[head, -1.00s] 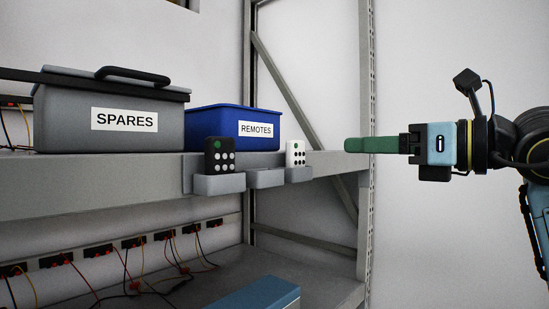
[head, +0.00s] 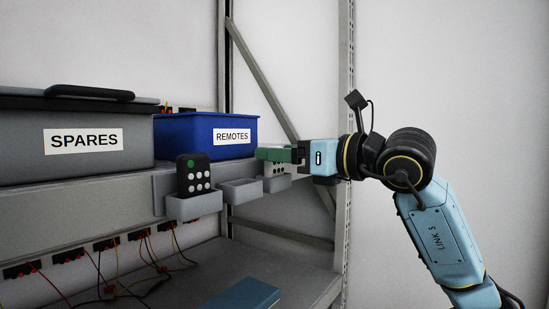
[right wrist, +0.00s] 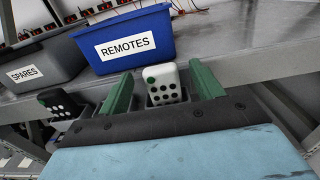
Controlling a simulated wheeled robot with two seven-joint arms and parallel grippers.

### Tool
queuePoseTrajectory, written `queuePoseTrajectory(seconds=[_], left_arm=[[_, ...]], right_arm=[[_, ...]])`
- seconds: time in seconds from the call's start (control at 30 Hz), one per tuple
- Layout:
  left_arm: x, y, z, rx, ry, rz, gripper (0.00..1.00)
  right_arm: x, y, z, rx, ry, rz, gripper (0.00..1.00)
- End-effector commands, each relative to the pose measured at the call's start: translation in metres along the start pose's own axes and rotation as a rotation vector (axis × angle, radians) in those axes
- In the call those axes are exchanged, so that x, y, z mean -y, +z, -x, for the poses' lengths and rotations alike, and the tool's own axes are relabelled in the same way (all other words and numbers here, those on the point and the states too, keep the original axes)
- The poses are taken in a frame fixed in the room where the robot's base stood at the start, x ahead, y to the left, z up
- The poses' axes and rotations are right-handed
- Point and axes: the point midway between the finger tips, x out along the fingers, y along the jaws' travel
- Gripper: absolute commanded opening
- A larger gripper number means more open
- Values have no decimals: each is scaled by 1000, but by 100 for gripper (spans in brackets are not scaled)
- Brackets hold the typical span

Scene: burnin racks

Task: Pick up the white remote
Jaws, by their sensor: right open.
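The white remote (right wrist: 164,86) has a green button and several dark buttons. It stands upright in a small grey holder on the shelf's front edge. In the head view only part of the white remote (head: 279,169) shows, below and behind my gripper. My right gripper (head: 262,154) is open, with green fingers. In the right wrist view, the fingers of my right gripper (right wrist: 160,78) lie to either side of the white remote, with gaps on both sides. My left gripper is not in view.
A black remote (head: 193,175) stands in the left holder (head: 195,207); the middle holder (head: 240,191) is empty. A blue REMOTES bin (head: 185,135) and a grey SPARES bin (head: 70,165) sit on the shelf behind. A rack upright (head: 345,120) is at the right.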

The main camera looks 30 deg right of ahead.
Motion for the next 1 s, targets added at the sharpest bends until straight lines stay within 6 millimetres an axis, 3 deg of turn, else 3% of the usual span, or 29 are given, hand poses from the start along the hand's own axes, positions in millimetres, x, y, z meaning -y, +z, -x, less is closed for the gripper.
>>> queuePoseTrajectory(seconds=[0.2,0.43,0.8,1.0], left_arm=[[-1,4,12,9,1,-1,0],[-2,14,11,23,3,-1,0],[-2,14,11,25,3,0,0],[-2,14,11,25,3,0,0]], right_arm=[[0,2,-23,0,1,-1,65],[0,0,-23,1,-1,0,65],[0,0,-23,1,0,0,18],[0,1,-23,1,0,0,17]])
